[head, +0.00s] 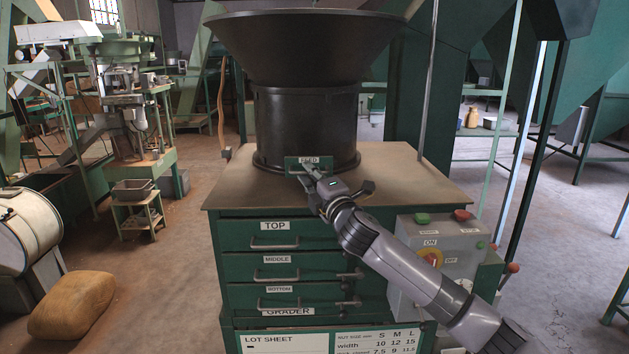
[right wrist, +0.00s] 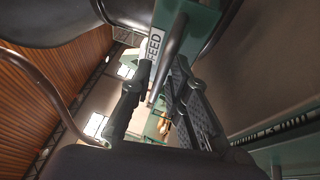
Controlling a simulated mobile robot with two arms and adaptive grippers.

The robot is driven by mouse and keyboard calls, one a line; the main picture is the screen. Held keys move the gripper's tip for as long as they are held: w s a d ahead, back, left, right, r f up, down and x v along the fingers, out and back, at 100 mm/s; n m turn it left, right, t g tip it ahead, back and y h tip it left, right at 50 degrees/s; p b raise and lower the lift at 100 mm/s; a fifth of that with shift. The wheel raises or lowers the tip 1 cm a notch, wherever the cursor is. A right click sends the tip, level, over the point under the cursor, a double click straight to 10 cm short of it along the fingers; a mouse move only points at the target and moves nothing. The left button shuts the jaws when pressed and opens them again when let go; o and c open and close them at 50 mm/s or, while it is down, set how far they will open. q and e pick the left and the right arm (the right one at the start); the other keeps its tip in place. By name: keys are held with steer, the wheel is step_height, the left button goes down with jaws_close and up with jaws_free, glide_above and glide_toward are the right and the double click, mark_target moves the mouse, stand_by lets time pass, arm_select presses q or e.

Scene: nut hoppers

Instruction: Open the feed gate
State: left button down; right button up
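The feed gate (head: 294,163) is a small green plate with a white FEED label, low on the front of the dark hopper (head: 305,120). Its label and green plate also show at the top of the right wrist view (right wrist: 168,15). A grey handle bar (right wrist: 171,48) runs down from the plate. My right gripper (head: 312,185) is just in front of the gate. In the right wrist view its dark fingers (right wrist: 162,72) stand apart, one on each side of the bar, and do not appear closed on it. My left gripper is not in view.
The hopper stands on a tan-topped green grader cabinet (head: 235,195) with TOP, MIDDLE and BOTTOM drawers. A grey control box (head: 455,240) with buttons sits at its right, behind my right arm. A sack (head: 72,305) and machines stand left. Floor between is clear.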

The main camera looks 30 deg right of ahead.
steer(key=v, duration=1.2)
steer(key=shift+w, duration=0.1)
